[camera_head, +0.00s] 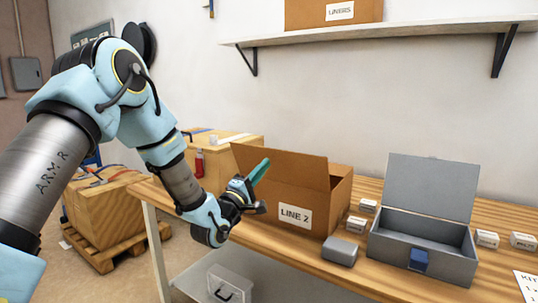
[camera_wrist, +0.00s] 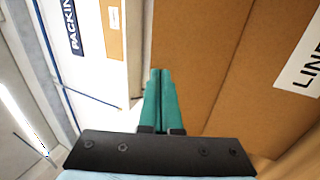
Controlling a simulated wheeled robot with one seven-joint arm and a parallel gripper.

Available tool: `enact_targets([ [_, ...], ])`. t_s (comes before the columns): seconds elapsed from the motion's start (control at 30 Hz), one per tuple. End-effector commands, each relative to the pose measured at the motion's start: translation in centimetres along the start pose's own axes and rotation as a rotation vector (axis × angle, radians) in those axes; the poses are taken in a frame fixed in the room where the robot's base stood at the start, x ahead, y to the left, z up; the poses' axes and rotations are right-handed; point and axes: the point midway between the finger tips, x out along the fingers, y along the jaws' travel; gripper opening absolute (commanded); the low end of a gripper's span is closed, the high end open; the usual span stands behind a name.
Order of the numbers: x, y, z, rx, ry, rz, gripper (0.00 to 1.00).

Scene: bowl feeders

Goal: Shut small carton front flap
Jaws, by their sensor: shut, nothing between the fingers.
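The small brown carton labelled LINE 2 (camera_head: 315,222) sits on the wooden table, its label side towards me. A wide flap (camera_head: 295,165) stands raised along its front upper edge. My gripper (camera_head: 264,164) is shut and empty, its teal fingertips in front of the flap's left part. In the wrist view the shut fingertips (camera_wrist: 160,72) overlap the edge of the flap (camera_wrist: 205,50), and a fold line separates it from the labelled wall (camera_wrist: 262,95). I cannot tell whether they touch. The carton's inside is mostly hidden behind the raised flap.
A grey metal box (camera_head: 425,255) with its lid up stands to the right, with a small grey block (camera_head: 340,250) beside the carton. Several small white boxes (camera_head: 487,239) lie around. A shelf (camera_head: 400,34) hangs above. Another carton (camera_head: 235,153) stands behind, left.

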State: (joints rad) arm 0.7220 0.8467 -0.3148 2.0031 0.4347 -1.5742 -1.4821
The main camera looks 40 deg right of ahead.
Motion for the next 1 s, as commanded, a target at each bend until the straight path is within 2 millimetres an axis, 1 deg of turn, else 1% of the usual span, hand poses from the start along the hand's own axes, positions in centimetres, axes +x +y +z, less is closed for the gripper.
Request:
enact_targets([
  [0.03,1.0,0.3,0.1,-0.001,-0.002,0.0,0.0],
  [0.1,1.9,0.3,0.1,0.0,-0.002,0.001,0.0],
  [0.23,3.1,0.1,0.0,0.001,-0.001,-0.001,0.0],
  [0.4,3.5,0.0,0.0,0.001,0.0,-0.001,0.0],
  [0.77,3.6,0.0,0.0,0.001,0.0,-0.005,0.0],
  [1.0,4.5,0.6,0.0,0.001,-0.001,-0.068,0.0],
])
